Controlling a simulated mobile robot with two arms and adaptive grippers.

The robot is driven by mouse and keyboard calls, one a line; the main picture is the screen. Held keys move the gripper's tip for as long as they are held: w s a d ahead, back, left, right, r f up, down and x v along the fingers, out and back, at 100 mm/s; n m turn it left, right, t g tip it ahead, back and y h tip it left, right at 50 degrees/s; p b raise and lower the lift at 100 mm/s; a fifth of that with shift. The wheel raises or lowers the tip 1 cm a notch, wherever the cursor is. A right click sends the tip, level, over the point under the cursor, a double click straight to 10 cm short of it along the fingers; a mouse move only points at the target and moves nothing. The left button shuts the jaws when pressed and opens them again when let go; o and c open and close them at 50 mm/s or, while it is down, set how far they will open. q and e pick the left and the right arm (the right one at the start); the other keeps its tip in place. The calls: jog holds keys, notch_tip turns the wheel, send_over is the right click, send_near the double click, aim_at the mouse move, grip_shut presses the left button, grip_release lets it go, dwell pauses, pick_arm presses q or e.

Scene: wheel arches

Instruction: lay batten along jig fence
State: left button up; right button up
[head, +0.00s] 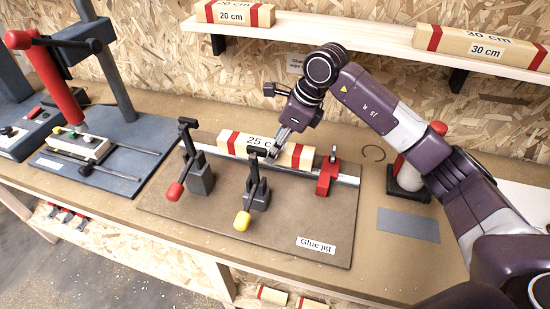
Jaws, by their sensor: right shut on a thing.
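The 25 cm batten (235,142), pale wood with red bands, lies lengthwise along the back of the glue jig (300,222), beside the metal fence (346,179). Whether it touches the fence or rests fully down is hard to tell. My right gripper (275,152) reaches down from behind and is shut on the batten near its middle, hiding part of its label. Two toggle clamps, one with a red tip (175,191) and one with a yellow tip (242,221), stand in front of the batten. A red stop (328,176) stands at its right end. My left gripper is not in view.
A shelf (370,42) above holds a 20 cm batten (235,13) and a 30 cm batten (482,46). A press (100,130) stands at left. A grey plate (408,224) lies right of the jig. The jig's front area is clear.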

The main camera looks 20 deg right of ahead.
jog(key=shift+f, duration=0.6)
notch_tip(320, 180, down, 4)
jog(key=shift+f+p, duration=0.1)
jog(key=shift+p, duration=0.45)
jog(key=shift+f+b, duration=0.65)
jog(key=shift+b, duration=0.1)
jog(key=o, duration=1.3)
jog(key=shift+o, duration=0.2)
jog(key=shift+r, duration=0.15)
